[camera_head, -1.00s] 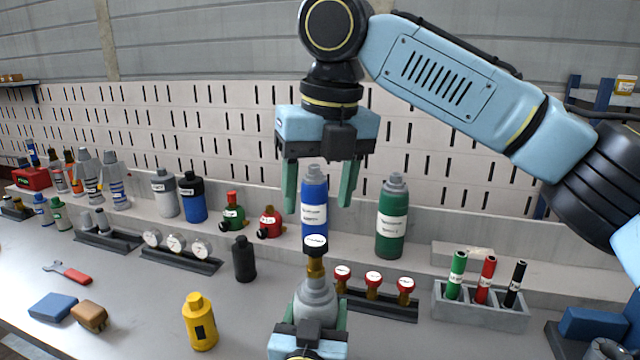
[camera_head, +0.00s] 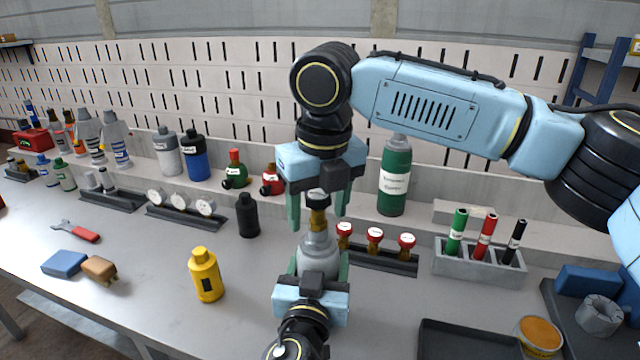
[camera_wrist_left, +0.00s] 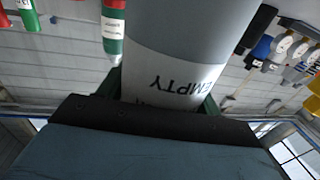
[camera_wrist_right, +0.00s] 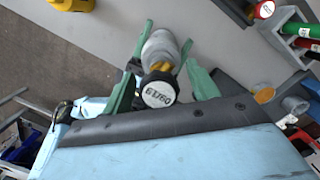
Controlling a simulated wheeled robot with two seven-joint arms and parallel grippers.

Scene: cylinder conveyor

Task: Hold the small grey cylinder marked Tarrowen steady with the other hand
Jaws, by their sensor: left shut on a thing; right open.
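A small grey cylinder (camera_head: 317,244) with a brass neck and a black valve knob (camera_head: 318,197) stands upright at the front middle of the bench. In the left wrist view its grey body (camera_wrist_left: 178,45) shows the word EMPTY; the name Tarrowen is not readable. My left gripper (camera_head: 318,266) is shut on its body from the front. My right gripper (camera_head: 319,214) is open and points down from above, its fingers on either side of the knob and neck. In the right wrist view the knob's white top (camera_wrist_right: 159,94) lies between the open fingers, with gaps on both sides.
A rack of red-capped valves (camera_head: 375,239) stands close on the right. A black bottle (camera_head: 247,215) and a yellow bottle (camera_head: 205,275) stand to the left. A grey holder (camera_head: 478,264) with coloured tubes is further right.

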